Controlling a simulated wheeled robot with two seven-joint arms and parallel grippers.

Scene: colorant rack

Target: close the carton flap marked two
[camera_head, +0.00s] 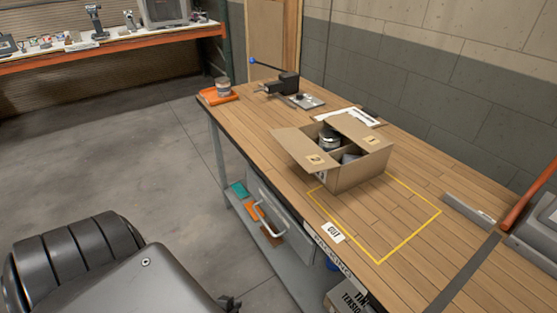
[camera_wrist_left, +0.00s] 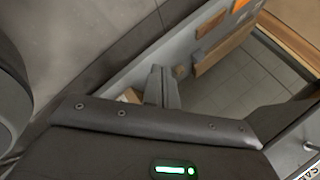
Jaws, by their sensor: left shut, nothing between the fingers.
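An open cardboard carton (camera_head: 345,178) stands on the wooden bench, at the back of a yellow taped outline. Its left flap (camera_head: 293,146) is folded outward and bears a small label. The label marks are too small to read surely, so I cannot tell which flap is two. A metal tin (camera_head: 329,139) and another dark round item sit inside. My left gripper (camera_head: 231,303) is low at the bottom, off the bench's front and far from the carton. It shows shut and empty in the left wrist view (camera_wrist_left: 161,72). My right gripper is out of view.
A black device (camera_head: 281,84) and an orange tray (camera_head: 218,97) stand behind. A grey bar (camera_head: 468,210) lies at right. Shelves and a drawer are under the bench.

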